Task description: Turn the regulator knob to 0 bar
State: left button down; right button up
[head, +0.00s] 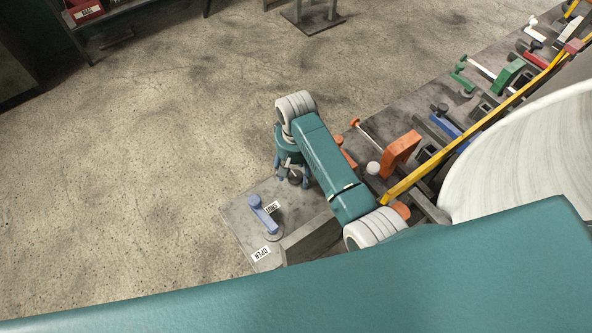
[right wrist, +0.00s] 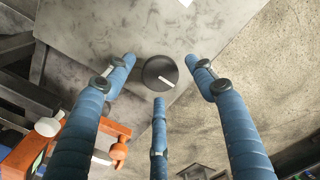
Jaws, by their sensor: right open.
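The regulator knob (right wrist: 160,73) is a round dark knob with a white pointer line, on a grey metal surface in the right wrist view. The line runs from the knob's middle toward the lower right. In the head view the dark knob (head: 295,178) shows partly below my right gripper (head: 289,174). My right gripper has three blue fingers. In the right wrist view these fingers (right wrist: 159,76) are spread open around the knob, with visible gaps on all sides. No scale reading is legible. My left gripper is not in view.
A blue lever (head: 263,214) with OPEN (head: 261,253) and another label stands left of the knob on the grey panel (head: 238,215). Orange clamp-like parts (head: 400,154) and a yellow bar (head: 440,160) lie to the right. A large pale round body fills the far right.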

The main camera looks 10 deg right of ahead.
jog(key=shift+a+f, duration=0.1)
jog(key=c, duration=1.1)
jog(key=shift+c, duration=0.2)
